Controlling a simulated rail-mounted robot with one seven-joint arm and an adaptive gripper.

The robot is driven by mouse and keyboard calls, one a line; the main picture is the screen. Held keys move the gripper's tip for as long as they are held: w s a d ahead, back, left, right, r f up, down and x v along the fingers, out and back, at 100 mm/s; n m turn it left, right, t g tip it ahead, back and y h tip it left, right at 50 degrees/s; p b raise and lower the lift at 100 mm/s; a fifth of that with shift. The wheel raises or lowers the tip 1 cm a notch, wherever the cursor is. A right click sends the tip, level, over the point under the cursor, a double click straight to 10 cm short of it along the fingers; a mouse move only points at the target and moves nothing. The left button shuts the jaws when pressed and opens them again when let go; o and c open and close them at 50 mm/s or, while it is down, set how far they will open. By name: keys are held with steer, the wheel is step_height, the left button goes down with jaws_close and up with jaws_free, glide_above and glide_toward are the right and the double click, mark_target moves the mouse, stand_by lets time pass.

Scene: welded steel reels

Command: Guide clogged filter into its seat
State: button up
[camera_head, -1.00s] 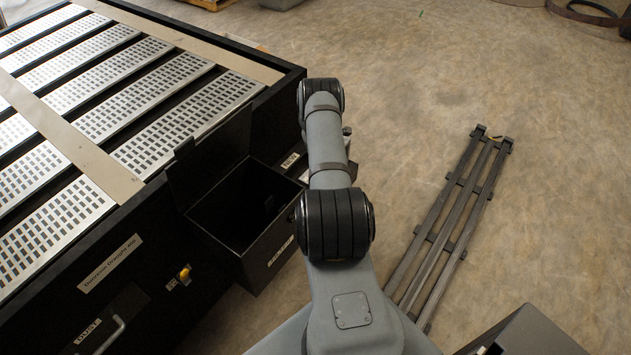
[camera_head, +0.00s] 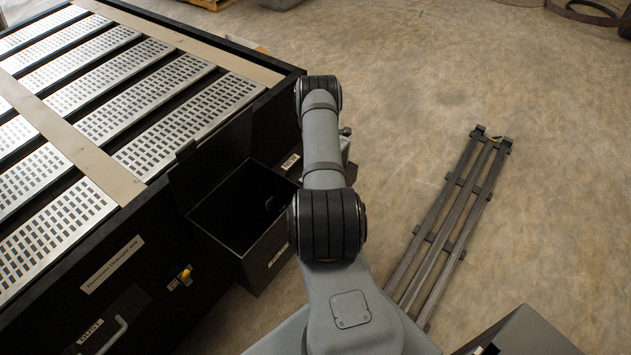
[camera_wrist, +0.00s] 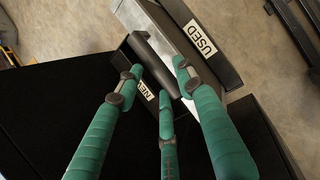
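The fingertips stand apart, on either side of a dark grey bar-like part (camera_wrist: 149,58); a gap shows between this part and the right finger. Beyond it are a grey box (camera_wrist: 140,17) with a pale inside and a label reading USED (camera_wrist: 202,38), and a dark surface with a label reading NEW (camera_wrist: 146,90). I cannot pick out the clogged filter or its seat with certainty. In the head view my arm hides the gripper.
A black machine with perforated metal panels (camera_head: 165,125) fills the left. An open black bin (camera_head: 268,252) with its lid raised is fixed to its side, left of my arm. A dark slatted rack (camera_head: 447,232) lies on the floor at right.

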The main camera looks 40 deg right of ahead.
steer(key=shift+s+a+r+p, duration=0.2)
steer(key=shift+r+p, duration=0.1)
steer(key=shift+r, duration=0.3)
steer(key=shift+s+a+r, duration=0.1)
steer(key=shift+r, duration=0.15)
steer(key=shift+o, duration=1.1)
steer(key=o, duration=0.4)
steer(key=shift+c, duration=0.2)
steer(key=shift+a+f, duration=0.1)
steer(key=shift+o, duration=0.2)
steer(key=shift+o, duration=0.6)
